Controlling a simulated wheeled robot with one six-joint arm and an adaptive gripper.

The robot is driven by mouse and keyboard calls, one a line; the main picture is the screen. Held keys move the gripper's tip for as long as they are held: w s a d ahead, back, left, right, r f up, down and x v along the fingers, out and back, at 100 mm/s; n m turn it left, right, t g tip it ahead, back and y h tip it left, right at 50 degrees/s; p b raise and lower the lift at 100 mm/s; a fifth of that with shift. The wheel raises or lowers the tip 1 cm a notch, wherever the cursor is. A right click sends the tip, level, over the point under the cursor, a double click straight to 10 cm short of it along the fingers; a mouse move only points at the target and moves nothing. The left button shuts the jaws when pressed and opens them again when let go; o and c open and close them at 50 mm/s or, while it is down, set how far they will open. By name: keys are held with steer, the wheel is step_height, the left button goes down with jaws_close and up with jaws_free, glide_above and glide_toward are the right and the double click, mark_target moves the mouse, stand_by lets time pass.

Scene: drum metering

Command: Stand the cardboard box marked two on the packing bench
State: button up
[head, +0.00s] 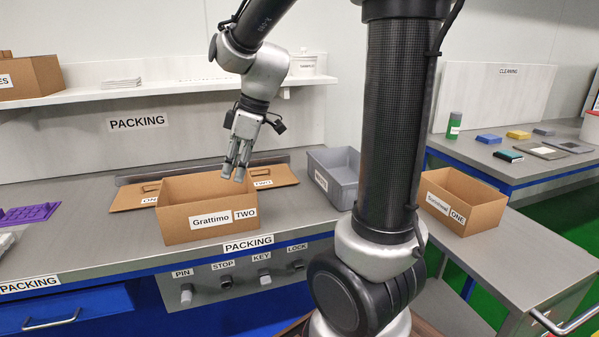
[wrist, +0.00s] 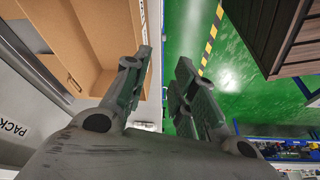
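The open cardboard box marked TWO (head: 190,233) stands upright on the packing bench (head: 90,245), its "Grattimo" and "TWO" labels facing front. The box (wrist: 95,25) shows at left there, partly behind the left finger. I cannot tell whether a finger touches the box.
Flat cardboard pieces marked ONE (head: 132,197) and TWO (head: 276,177) lie behind the box. A grey bin (head: 343,190) stands to its right. A box marked ONE (head: 478,214) stands on the right-hand bench. Knobs line the bench front. The shelf (head: 110,92) hangs behind.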

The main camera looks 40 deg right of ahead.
steer(key=s+d+r+m+t+h, duration=0.1)
steer(key=s+d+m, duration=0.3)
steer(key=s, duration=0.5)
steer(key=s+d+r+m+t+h, duration=0.1)
steer(key=s+d+r+m+h, duration=0.1)
steer(key=s+d+m, duration=0.2)
steer(key=s+m, duration=0.3)
steer(key=s, duration=0.2)
steer(key=shift+s+r, duration=0.15)
steer(key=shift+r, duration=0.1)
